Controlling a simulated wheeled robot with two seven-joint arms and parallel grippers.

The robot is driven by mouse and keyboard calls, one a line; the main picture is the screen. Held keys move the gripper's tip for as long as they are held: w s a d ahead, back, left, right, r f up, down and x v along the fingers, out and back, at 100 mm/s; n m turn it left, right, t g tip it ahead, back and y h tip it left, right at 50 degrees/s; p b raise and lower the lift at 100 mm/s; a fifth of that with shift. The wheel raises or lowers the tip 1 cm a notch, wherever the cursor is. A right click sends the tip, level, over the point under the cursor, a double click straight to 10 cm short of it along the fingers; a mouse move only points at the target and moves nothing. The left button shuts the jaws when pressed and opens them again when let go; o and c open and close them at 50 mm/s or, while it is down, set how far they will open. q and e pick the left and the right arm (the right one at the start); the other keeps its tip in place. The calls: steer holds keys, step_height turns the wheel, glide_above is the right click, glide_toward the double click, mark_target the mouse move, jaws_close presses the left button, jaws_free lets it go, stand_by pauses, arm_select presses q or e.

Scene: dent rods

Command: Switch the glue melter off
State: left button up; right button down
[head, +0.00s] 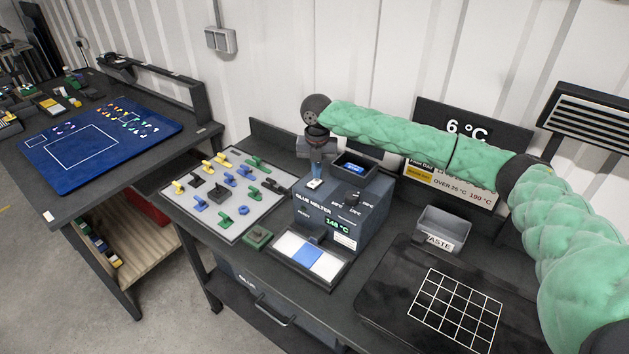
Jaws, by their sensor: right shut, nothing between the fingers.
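The glue melter (365,228) is a dark grey-blue box on the right-hand bench. Its green display reads about 146 °C, and a black dial (352,198) sits on its top face among temperature marks. A small light-coloured part that looks like a switch (315,184) is at the top left of the melter; its position is too small to read. My right gripper (317,174) is shut and empty, pointing down right over this part. I cannot tell whether the fingertips touch it. My left gripper is not in view.
A board with several coloured tools (229,222) lies left of the melter. A white pad with a blue block (307,255) lies in front. A grey waste bin (442,230) and a dark gridded mat (390,290) are to the right. A blue mat (60,178) covers the left bench.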

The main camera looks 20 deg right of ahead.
step_height(320, 180, up, 6)
steer(key=p, duration=0.4)
stand_by(0.3)
stand_by(0.4)
